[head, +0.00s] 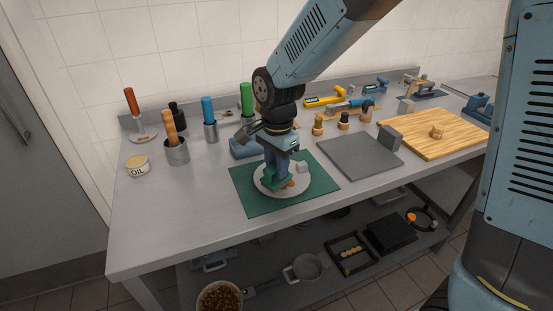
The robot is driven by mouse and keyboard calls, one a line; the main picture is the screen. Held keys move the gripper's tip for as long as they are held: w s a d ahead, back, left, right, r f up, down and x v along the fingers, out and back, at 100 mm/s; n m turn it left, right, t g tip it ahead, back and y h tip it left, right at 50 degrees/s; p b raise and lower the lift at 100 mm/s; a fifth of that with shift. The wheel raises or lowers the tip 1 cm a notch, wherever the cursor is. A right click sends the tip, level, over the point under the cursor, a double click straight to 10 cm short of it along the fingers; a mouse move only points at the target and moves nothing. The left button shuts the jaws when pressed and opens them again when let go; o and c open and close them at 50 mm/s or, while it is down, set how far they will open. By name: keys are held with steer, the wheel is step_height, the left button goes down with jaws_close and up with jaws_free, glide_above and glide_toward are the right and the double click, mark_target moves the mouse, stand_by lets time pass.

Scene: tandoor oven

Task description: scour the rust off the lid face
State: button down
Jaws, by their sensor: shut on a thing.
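The round pale grey lid (262,187) lies flat on a green mat (247,205) on the steel bench. An orange-brown rust patch (290,184) shows on its face beside my gripper. My gripper (275,180) points down over the lid's middle, shut on a small green thing that looks like a scouring pad. The pad is low at the lid face; I cannot tell whether it touches. A small light grey block (302,167) is at the lid's right side. My gripper hides part of the lid.
A grey slab (360,157) and a wooden board (430,140) lie to the right. Several tools line the back. The bench front left is clear.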

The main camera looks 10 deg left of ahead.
steer(key=shift+f, duration=0.7)
stand_by(0.4)
steer(key=shift+w+d+r, duration=0.1)
steer(key=shift+w+d, duration=0.3)
steer(key=shift+d, duration=0.25)
steer(key=shift+w+d+r, duration=0.1)
steer(key=shift+w+d, duration=0.3)
steer(key=shift+d, duration=0.25)
steer(key=shift+s+a+f, duration=0.1)
steer(key=shift+s+a, duration=0.35)
steer(key=shift+a, duration=0.2)
steer(key=shift+s+a+f, duration=0.1)
steer(key=shift+s+a, duration=0.3)
steer(key=shift+a, duration=0.25)
steer(key=shift+r, duration=2.6)
